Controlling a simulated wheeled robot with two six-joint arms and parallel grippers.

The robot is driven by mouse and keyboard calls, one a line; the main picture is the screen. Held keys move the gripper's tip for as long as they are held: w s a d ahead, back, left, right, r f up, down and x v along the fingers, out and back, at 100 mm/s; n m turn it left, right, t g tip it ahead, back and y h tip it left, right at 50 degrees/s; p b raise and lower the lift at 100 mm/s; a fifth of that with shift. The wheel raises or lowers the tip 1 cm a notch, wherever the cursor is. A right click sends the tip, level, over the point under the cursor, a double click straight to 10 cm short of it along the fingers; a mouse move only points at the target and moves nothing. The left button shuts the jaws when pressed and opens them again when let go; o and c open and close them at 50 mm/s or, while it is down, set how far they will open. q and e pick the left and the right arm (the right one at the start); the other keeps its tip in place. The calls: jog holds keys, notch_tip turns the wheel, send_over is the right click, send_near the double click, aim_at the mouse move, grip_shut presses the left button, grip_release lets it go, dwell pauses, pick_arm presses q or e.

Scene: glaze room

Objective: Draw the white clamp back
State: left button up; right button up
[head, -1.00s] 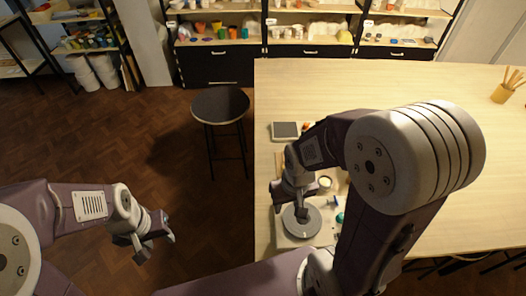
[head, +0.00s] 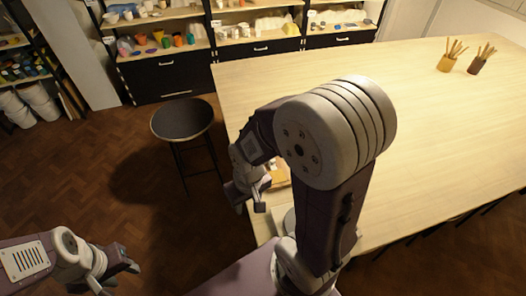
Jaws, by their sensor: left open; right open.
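I cannot make out the white clamp in the head view; my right arm covers much of the near left part of the table (head: 380,110). My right gripper (head: 250,203) is open and empty, by the table's left edge. A sliver of a pale grey round piece (head: 285,222) shows between that gripper and my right arm. My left gripper (head: 120,276) is open and empty at the lower left, over the floor and away from the table.
A dark round stool (head: 182,118) stands left of the table. Shelves with pots (head: 160,45) line the back. Two brush holders, one yellow (head: 446,63) and one brown (head: 476,66), stand far right on the table. The middle of the tabletop is clear.

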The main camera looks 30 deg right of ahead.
jog(key=w+d+r+n+g, duration=0.1)
jog(key=w+d+r+n, duration=0.1)
jog(key=w+r+n, duration=0.4)
jog(key=b, duration=0.4)
send_over(273, 164)
notch_tip(273, 164, down, 4)
jog(key=f, duration=0.7)
jog(key=shift+w+d+f, duration=0.1)
jog(key=shift+w, duration=0.25)
jog(key=shift+f, duration=0.5)
pick_arm(q)
jog(key=f, duration=0.4)
jog(key=shift+s+a, duration=0.2)
pick_arm(e)
grip_shut()
